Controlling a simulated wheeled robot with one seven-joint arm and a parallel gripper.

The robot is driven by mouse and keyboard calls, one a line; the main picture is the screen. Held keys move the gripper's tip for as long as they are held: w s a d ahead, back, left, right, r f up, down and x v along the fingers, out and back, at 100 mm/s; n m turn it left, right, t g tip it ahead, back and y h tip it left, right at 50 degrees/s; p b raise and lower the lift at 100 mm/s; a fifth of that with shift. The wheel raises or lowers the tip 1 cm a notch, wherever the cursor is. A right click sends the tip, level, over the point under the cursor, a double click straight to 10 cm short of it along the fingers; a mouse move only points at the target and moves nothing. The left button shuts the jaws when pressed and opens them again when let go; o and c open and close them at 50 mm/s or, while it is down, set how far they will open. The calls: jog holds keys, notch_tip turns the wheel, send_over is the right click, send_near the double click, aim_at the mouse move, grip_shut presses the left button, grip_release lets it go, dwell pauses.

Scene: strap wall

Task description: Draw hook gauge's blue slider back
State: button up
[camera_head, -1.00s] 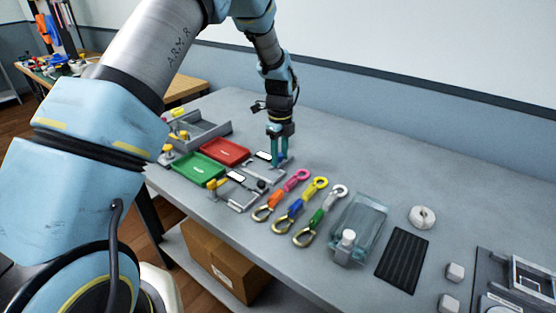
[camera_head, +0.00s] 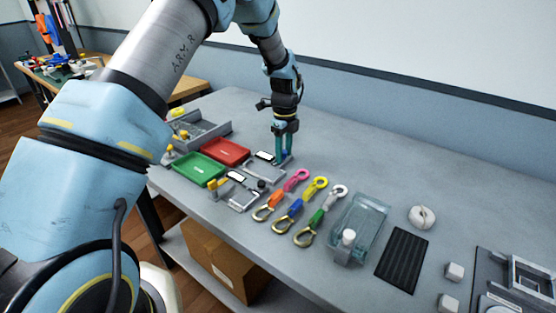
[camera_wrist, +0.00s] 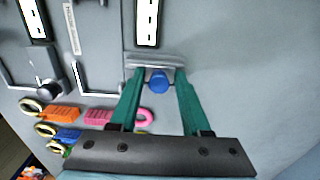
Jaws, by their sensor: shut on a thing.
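The hook gauge (camera_head: 258,169) lies on the grey bench, a flat grey device with a white scale window that shows in the wrist view (camera_wrist: 147,22). Its blue slider (camera_wrist: 159,82) is a round blue knob at a grey crosspiece (camera_wrist: 153,60) on the gauge's end. My gripper (camera_head: 284,160) points down at the gauge's right end. The finger pads' contact is partly hidden by the fingers and crosspiece.
A second gauge with a black knob (camera_wrist: 46,88) lies beside it. Several coloured straps with hooks (camera_head: 289,208) lie in front. Green (camera_head: 199,169) and red (camera_head: 227,151) trays stand to the left. A clear bin (camera_head: 362,222) stands to the right. The bench behind the gripper is clear.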

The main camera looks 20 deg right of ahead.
aim_at(284, 151)
jog(key=o, duration=0.6)
jog(key=shift+d, duration=0.2)
jog(key=shift+c, duration=0.2)
jog(key=shift+r, duration=0.15)
jog(key=shift+a+r+p, duration=0.1)
jog(key=shift+r+p, duration=1.75)
jog(key=shift+r, duration=1.05)
jog(key=shift+c, duration=0.8)
jog(key=shift+r, duration=0.25)
jog(key=shift+c, duration=0.7)
jog(key=shift+r+p, duration=1.8)
jog(key=shift+r, duration=0.9)
jog(key=c, duration=0.4)
